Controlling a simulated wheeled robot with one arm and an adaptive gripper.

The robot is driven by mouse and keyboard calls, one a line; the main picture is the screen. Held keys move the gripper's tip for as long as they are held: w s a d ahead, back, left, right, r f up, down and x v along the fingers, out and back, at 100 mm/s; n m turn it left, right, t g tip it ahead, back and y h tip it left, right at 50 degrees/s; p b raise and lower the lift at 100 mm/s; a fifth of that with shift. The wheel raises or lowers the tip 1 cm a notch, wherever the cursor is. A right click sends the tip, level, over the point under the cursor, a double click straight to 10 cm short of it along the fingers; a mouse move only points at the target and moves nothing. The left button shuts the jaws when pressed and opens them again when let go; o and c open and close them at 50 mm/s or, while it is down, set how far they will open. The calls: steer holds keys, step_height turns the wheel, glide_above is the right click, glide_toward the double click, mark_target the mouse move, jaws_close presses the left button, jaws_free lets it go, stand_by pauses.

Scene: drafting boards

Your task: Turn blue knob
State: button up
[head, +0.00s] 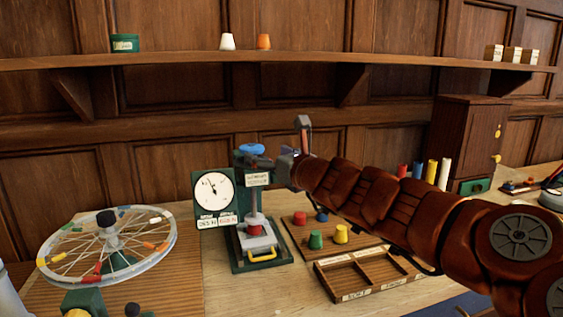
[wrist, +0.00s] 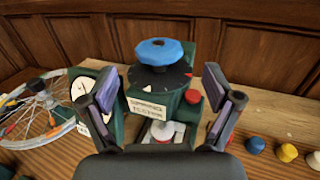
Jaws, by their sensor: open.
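The blue knob (wrist: 159,51) sits on top of a green spring tester (wrist: 146,117), above a dark round dial, in the wrist view. It also shows in the head view (head: 252,148) as a blue cap at the top of the tester (head: 262,258). My gripper (wrist: 176,86) is open and empty in the wrist view. Its two fingers stand apart to the left and right, with the knob farther off between and slightly above them. Neither finger appears to touch the knob. In the head view the gripper (head: 287,157) is just right of the tester's top and partly hidden by my arm.
A spoked wheel (head: 157,226) stands left of the tester. A round white gauge (head: 213,190) is at the tester's left side. Coloured pegs on a board and a wooden compartment tray (head: 344,259) lie to the right. A shelf (head: 180,59) runs along the wall above.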

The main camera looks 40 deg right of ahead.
steer(key=shift+s+a, duration=0.1)
steer(key=shift+s, duration=2.35)
